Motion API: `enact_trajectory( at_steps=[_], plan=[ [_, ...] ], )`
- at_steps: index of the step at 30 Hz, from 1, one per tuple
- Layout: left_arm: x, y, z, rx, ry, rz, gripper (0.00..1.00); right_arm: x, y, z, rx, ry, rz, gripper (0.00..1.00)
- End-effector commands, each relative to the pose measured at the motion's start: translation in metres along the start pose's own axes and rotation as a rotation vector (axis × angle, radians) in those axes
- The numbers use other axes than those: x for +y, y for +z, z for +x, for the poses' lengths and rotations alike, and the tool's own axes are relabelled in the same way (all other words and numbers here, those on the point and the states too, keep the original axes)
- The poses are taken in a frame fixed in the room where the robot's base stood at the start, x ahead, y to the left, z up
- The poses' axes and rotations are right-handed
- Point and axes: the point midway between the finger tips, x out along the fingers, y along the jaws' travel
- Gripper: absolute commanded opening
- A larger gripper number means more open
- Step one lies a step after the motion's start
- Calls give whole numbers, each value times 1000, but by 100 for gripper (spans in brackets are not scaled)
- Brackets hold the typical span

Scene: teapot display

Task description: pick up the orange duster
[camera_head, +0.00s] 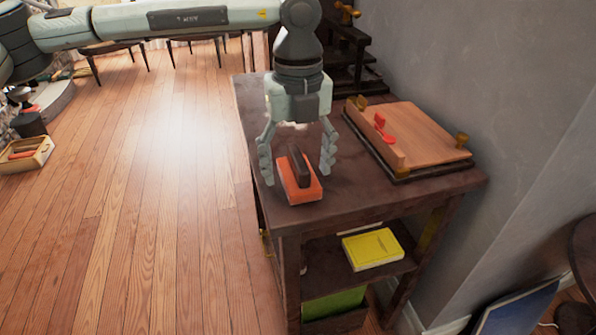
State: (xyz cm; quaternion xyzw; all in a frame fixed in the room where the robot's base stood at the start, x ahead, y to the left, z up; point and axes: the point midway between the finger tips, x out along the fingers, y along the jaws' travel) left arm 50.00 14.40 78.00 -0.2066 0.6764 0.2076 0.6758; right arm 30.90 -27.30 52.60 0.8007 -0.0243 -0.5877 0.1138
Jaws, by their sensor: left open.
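The orange duster (302,193) lies on the dark wooden table (385,200) near its front left corner. It has an orange base and a dark brown upright grip along its top. My left gripper (298,178) points down over the duster. Its two fingers are spread, one on each side of the duster, with visible gaps. The fingertips appear low, close to the table top; whether they touch it I cannot tell. My right gripper does not show.
A wooden tray-like board (425,135) with brass knobs and a red piece stands on the table to the right. A yellow book (373,249) lies on the shelf below. A grey wall (500,80) borders the table's right side. Open wooden floor lies to the left.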

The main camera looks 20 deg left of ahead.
Motion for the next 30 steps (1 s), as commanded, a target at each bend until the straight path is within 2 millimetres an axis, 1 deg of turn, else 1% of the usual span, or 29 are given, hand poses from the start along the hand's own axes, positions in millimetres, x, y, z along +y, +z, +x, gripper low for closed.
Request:
enact_trajectory(
  at_steps=[3, 8, 9, 22, 30],
  plan=[
    [0, 0, 6, -1, -2, 0, 72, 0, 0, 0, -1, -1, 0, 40],
    [0, 0, 6, -1, -2, 0, 72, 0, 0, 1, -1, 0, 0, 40],
    [0, 0, 6, 0, -2, 0, 70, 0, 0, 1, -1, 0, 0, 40],
    [0, 0, 6, 0, -1, 1, 17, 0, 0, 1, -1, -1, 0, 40],
    [0, 0, 4, 0, -2, 1, 17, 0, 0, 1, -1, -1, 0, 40]
  ],
)
